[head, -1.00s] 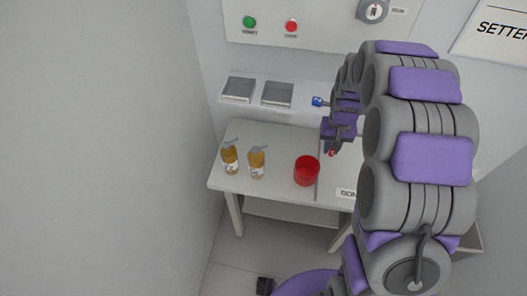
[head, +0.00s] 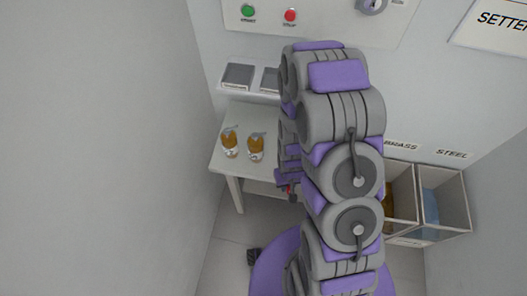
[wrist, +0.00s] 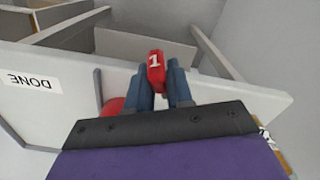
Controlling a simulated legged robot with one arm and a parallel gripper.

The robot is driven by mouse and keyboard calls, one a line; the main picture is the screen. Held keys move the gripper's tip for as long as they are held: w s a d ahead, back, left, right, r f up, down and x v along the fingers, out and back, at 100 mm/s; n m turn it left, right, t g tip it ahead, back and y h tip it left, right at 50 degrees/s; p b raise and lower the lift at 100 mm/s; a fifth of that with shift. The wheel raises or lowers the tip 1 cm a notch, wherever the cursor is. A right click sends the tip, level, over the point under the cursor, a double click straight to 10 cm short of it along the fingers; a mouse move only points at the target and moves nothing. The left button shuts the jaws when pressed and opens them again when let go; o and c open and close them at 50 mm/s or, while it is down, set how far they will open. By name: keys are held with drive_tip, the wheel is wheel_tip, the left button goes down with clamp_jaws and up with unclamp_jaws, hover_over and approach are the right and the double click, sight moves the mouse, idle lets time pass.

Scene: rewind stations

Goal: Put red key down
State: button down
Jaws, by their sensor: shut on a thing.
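The red key (wrist: 155,72), marked with a white 1, is held between the two blue fingers of my gripper (wrist: 166,88) in the wrist view. The gripper is shut on it, in front of the table edge. In the head view my gripper (head: 289,191) shows only partly, low at the table's front, with a bit of red at its tip. My arm hides much of it. A red cup (wrist: 112,106) is partly visible behind the gripper in the wrist view, and my arm hides it in the head view.
The white table (head: 226,165) carries two amber bottles (head: 230,141) (head: 256,147) at its left. A DONE label (wrist: 34,81) is on the table. Bins marked BRASS and STEEL (head: 445,204) stand at the right. Grey pads (head: 237,75) sit on the shelf behind.

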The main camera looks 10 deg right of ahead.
drive_tip(key=w+b, duration=0.1)
drive_tip(key=w, duration=0.4)
drive_tip(key=w+f+b, duration=0.1)
drive_tip(key=w, duration=0.9)
drive_tip(key=shift+w+a+f+b, duration=0.2)
drive_tip(key=shift+a+f+b, duration=0.1)
drive_tip(key=shift+b, duration=0.1)
drive_tip(key=shift+f+b, duration=0.4)
drive_tip(key=shift+f, duration=1.4)
drive_tip(key=shift+r, duration=0.1)
drive_tip(key=c, duration=1)
unclamp_jaws()
